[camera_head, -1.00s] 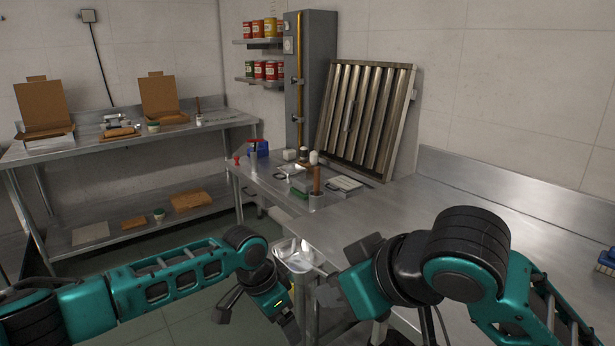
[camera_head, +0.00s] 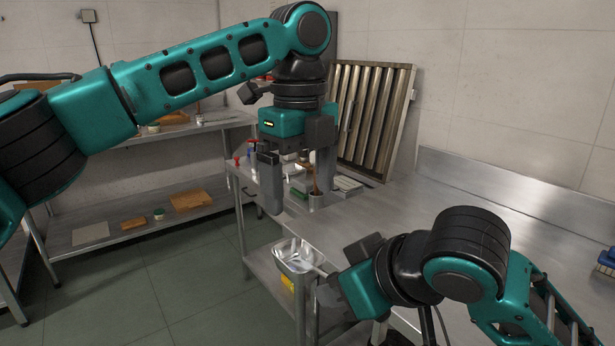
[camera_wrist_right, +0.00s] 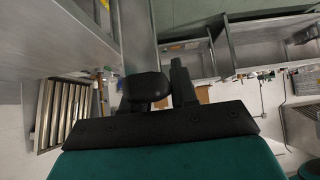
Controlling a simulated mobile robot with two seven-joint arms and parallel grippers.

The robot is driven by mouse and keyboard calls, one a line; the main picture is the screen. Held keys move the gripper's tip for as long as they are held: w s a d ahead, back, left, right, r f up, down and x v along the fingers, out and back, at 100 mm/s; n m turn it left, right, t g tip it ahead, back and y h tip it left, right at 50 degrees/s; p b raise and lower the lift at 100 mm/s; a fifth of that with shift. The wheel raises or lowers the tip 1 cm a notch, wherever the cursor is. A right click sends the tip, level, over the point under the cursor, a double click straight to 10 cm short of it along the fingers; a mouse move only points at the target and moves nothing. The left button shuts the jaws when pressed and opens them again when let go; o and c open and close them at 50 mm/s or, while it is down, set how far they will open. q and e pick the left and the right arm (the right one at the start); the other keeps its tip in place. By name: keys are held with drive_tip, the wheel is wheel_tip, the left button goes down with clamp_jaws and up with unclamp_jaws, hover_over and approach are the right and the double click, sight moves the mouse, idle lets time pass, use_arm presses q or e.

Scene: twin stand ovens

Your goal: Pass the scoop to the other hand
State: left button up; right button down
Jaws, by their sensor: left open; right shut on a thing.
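The scoop (camera_head: 297,254) is a shiny metal pan, seen in the head view in front of the worktable's near edge. Its handle runs right into my right gripper (camera_head: 338,270), which is shut on it. My right wrist partly hides the grip. In the right wrist view the dark fingers of that gripper (camera_wrist_right: 166,86) show, but I cannot make out the scoop there. My left gripper (camera_head: 298,195) is open and empty, fingers pointing down. In the picture it is above the scoop, apart from it.
The steel worktable (camera_head: 410,215) is clear across its middle. A slatted metal panel (camera_head: 372,115) leans on the wall. A blue brush (camera_head: 607,262) lies at the far right.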

sight(308, 252)
use_arm(q)
drive_tip(key=shift+m, duration=0.8)
drive_tip(key=f, duration=0.7)
drive_tip(key=s+d+f, duration=0.1)
drive_tip(key=f, duration=0.3)
drive_tip(key=shift+r, duration=0.1)
drive_tip(key=c, duration=1)
use_arm(e)
drive_tip(key=shift+a, duration=0.1)
use_arm(q)
drive_tip(key=shift+c, duration=0.8)
use_arm(e)
drive_tip(key=c, duration=1.2)
unclamp_jaws()
drive_tip(key=shift+s, duration=0.1)
drive_tip(key=o, duration=0.4)
